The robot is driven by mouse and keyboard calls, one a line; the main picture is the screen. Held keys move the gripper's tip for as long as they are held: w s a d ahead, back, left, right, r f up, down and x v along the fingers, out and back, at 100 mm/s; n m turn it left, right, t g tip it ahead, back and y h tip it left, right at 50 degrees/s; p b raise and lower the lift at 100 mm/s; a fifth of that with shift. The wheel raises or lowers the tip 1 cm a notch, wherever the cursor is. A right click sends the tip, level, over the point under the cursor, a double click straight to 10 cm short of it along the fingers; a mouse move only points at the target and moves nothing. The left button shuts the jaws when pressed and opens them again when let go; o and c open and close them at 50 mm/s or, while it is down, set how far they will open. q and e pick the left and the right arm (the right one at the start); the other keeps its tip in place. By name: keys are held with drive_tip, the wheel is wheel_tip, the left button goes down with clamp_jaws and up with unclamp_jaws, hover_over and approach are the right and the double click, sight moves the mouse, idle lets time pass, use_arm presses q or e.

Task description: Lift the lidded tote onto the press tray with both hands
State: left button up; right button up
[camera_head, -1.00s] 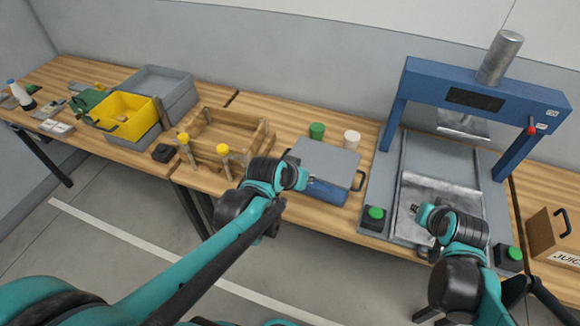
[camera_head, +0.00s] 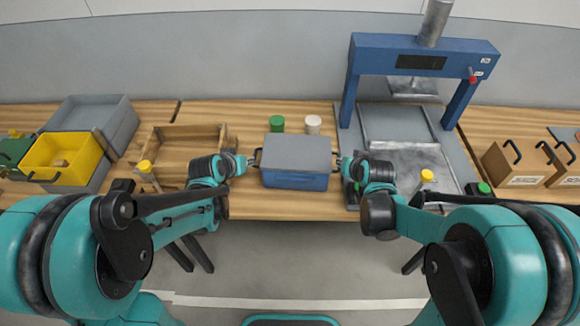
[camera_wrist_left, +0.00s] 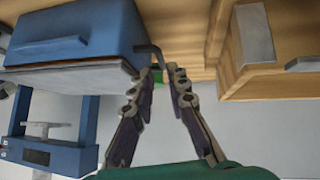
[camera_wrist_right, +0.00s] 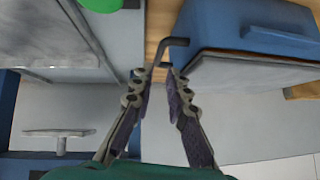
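The tote has a blue body (camera_head: 295,181) and a flat grey lid (camera_head: 297,152). It stands on the wooden bench in the middle of the head view, left of the press, with dark handles at both ends. My left gripper (camera_head: 252,161) is at its left handle. In the left wrist view the fingers (camera_wrist_left: 160,72) are apart, with the handle (camera_wrist_left: 152,52) at their tips. My right gripper (camera_head: 342,163) is at the right handle. In the right wrist view its fingers (camera_wrist_right: 157,74) are apart around the handle (camera_wrist_right: 165,50). The metal press tray (camera_head: 408,162) is empty, partly hidden by my right arm.
The blue press frame (camera_head: 365,70) rises over the tray. A green button (camera_head: 483,188) sits at its right front. Green (camera_head: 277,124) and white (camera_head: 313,124) cylinders stand behind the tote. A wooden crate (camera_head: 180,133) is left, cardboard boxes (camera_head: 515,165) right.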

use_arm(q)
drive_tip(key=shift+w+d+f, duration=0.1)
drive_tip(key=shift+w+f, duration=0.3)
use_arm(e)
drive_tip(key=shift+w+f, duration=0.4)
